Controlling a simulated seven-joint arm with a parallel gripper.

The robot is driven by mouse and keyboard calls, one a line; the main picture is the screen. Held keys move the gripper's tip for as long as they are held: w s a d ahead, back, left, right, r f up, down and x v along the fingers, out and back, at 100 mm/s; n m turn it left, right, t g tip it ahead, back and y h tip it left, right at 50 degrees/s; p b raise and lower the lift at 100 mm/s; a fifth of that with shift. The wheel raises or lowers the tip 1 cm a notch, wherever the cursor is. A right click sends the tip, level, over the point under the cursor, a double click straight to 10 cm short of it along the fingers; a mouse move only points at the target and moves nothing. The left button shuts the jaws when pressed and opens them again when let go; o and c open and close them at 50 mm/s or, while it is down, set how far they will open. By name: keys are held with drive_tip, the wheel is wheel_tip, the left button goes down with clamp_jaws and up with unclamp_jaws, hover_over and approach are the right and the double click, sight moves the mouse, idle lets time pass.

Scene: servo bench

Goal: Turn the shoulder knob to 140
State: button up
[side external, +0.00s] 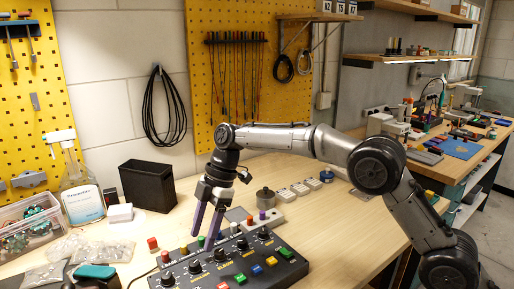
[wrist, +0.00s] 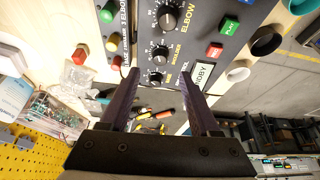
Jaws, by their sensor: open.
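The dark control panel (side external: 232,264) lies on the bench with a row of black knobs. In the wrist view the shoulder knob (wrist: 160,53) sits between the elbow knob (wrist: 168,17) and another knob (wrist: 155,77) nearer my fingers. In the side view the shoulder knob (side external: 195,267) appears to be the second from the left. Its exact reading is too small to tell. My gripper (side external: 203,242) points down above the panel, its purple fingers apart. In the wrist view my gripper (wrist: 161,78) is open and empty, apart from the shoulder knob.
Green, yellow, blue and red buttons (side external: 256,269) line the panel's front. Colored caps (wrist: 112,43) stand along its other edge. Bare bench lies right of the panel.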

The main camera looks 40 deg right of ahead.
drive_tip(key=s+d+r+t, duration=0.1)
drive_tip(key=s+d+r, duration=0.1)
drive_tip(key=r, duration=0.4)
drive_tip(key=s+d+r, duration=0.2)
drive_tip(key=d+r, duration=0.2)
drive_tip(key=r, duration=0.3)
drive_tip(key=s+d+r+m+t, duration=0.1)
drive_tip(key=s+d+r, duration=0.1)
drive_tip(key=d+r, duration=0.2)
drive_tip(key=shift+s+r+t, duration=0.25)
drive_tip(key=shift+r+t, duration=0.05)
drive_tip(key=shift+r, duration=1.25)
drive_tip(key=m+h, duration=0.1)
drive_tip(key=m, duration=0.6)
approach(195, 263)
drive_tip(key=x, duration=0.8)
drive_tip(key=shift+w+a+f, duration=0.1)
drive_tip(key=shift+f, duration=0.2)
